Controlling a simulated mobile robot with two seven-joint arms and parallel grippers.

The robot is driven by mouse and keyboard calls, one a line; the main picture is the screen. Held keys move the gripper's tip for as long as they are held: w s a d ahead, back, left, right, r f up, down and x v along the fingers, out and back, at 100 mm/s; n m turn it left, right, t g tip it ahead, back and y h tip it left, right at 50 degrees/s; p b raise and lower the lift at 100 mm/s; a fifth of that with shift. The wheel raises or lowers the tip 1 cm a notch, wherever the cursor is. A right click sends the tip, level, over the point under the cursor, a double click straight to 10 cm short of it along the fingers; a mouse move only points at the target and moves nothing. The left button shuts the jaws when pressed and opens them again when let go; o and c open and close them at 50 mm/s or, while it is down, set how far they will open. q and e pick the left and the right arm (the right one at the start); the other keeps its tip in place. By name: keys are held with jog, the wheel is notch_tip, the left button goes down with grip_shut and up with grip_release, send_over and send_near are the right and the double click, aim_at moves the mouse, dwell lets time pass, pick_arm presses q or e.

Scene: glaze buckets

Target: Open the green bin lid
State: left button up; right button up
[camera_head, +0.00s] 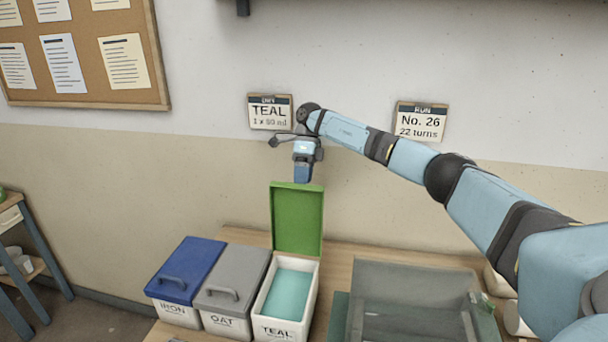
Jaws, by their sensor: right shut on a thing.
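The green lid (297,219) stands upright at the back of the white bin labelled TEAL (275,328). The bin is open and shows teal contents inside. My right gripper (303,177) is at the top edge of the raised lid, pointing down, and is shut on the lid. The exact spot it grips is hidden behind the lid's top edge. My left gripper is out of view.
A blue-lidded bin (187,269) and a grey-lidded bin (233,280), both closed, stand left of the teal bin. A grey see-through tub (412,282) stands to the right. The wall with cards (270,111) is close behind.

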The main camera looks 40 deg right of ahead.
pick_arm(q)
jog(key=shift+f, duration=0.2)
pick_arm(e)
jog(key=x, duration=0.2)
jog(key=shift+d+f, duration=0.15)
jog(key=shift+f, duration=0.35)
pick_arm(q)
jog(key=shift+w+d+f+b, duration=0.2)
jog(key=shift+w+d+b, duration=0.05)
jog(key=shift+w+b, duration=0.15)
pick_arm(e)
jog(key=v, duration=1)
jog(key=shift+a+r, duration=0.15)
jog(key=shift+a, duration=0.05)
jog(key=shift+s+r, duration=0.1)
